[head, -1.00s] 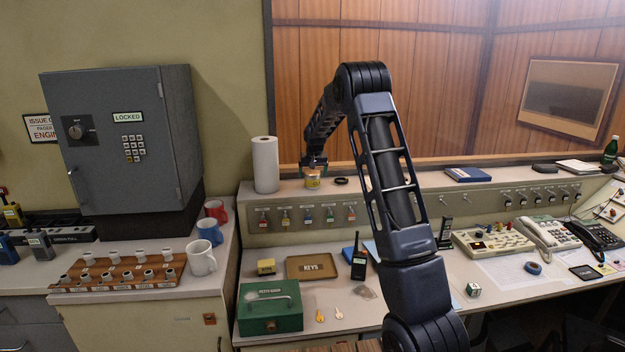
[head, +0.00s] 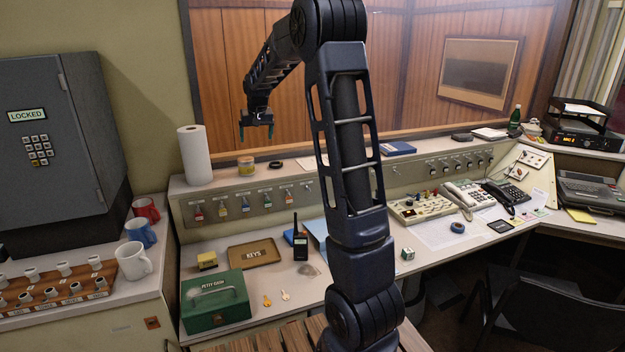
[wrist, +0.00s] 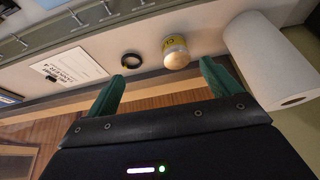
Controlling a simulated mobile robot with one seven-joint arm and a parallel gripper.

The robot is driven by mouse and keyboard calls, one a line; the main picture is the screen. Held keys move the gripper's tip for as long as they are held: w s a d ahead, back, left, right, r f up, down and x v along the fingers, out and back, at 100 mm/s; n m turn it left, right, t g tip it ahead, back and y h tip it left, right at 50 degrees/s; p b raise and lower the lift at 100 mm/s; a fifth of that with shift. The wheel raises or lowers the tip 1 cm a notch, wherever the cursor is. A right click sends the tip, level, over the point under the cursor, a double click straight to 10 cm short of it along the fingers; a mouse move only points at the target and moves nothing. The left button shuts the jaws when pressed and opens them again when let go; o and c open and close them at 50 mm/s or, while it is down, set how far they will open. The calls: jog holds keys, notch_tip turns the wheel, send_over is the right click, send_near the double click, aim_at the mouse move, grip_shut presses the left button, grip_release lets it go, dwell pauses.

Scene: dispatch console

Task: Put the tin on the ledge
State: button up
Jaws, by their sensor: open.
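The tin (head: 246,164) is a small yellow-labelled tin with a pale lid. It stands on the ledge (head: 225,181), the raised shelf above the key hooks, between the paper roll and a black ring. In the wrist view the tin (wrist: 175,52) is beyond my fingertips and apart from them. My gripper (head: 257,131) is open and empty, raised above the ledge with its green fingers pointing down. It also shows in the wrist view (wrist: 162,75), with a wide gap between the fingers.
A white paper roll (head: 195,155) stands left of the tin, and a black ring (head: 275,164) lies right of it. A wood-panelled window rises behind the ledge. Below are a green cash box (head: 214,302), a keys tray (head: 254,253) and a radio (head: 300,242).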

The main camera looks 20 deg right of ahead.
jog(key=s+d+r, duration=0.1)
jog(key=s+r, duration=0.2)
jog(key=s, duration=0.3)
jog(key=s+d+r, duration=0.2)
jog(key=s, duration=0.5)
jog(key=s+d+f, duration=0.1)
jog(key=s+f, duration=0.1)
jog(key=s, duration=1.5)
jog(key=s+d+f, duration=0.2)
jog(key=s, duration=1.5)
jog(key=shift+s+d+f, duration=0.15)
jog(key=shift+d+f, duration=0.05)
jog(key=shift+f, duration=0.05)
